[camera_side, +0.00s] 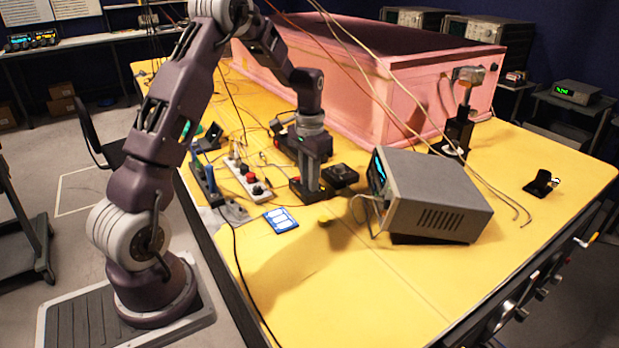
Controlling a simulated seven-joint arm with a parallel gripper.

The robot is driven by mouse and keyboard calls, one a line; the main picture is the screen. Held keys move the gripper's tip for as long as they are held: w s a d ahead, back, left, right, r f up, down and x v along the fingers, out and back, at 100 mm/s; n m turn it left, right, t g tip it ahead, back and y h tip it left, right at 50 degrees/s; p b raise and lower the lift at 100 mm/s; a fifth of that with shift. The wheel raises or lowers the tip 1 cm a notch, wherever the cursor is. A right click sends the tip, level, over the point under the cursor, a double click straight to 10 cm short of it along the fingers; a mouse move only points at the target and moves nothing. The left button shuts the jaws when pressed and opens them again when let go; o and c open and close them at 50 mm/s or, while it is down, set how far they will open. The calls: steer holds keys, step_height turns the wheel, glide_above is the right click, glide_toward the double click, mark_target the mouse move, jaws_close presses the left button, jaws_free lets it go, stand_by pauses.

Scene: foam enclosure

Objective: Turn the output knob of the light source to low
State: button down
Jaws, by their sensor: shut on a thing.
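My gripper (312,178) points straight down near the middle of the yellow table. Its fingers are shut at the top of a small dark box (302,194) with a red patch on its left side. The output knob is hidden between the fingers, so its setting cannot be read. I cannot tell for sure which unit is the light source. A grey instrument (445,196) with a teal display on its left face stands tilted to the right, apart from my gripper.
A white strip with red and black knobs (249,177) and a blue-and-white card (281,220) lie left of the gripper. A black block (340,175) is close on its right. The pink foam enclosure (440,105) stands behind; cables hang across. The front table area (350,285) is clear.

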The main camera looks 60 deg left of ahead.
steer(key=n, duration=0.5)
steer(key=shift+n, duration=0.4)
stand_by(0.4)
steer(key=c, duration=1.3)
jaws_free()
step_height(320, 180, up, 7)
steer(key=shift+r, duration=0.1)
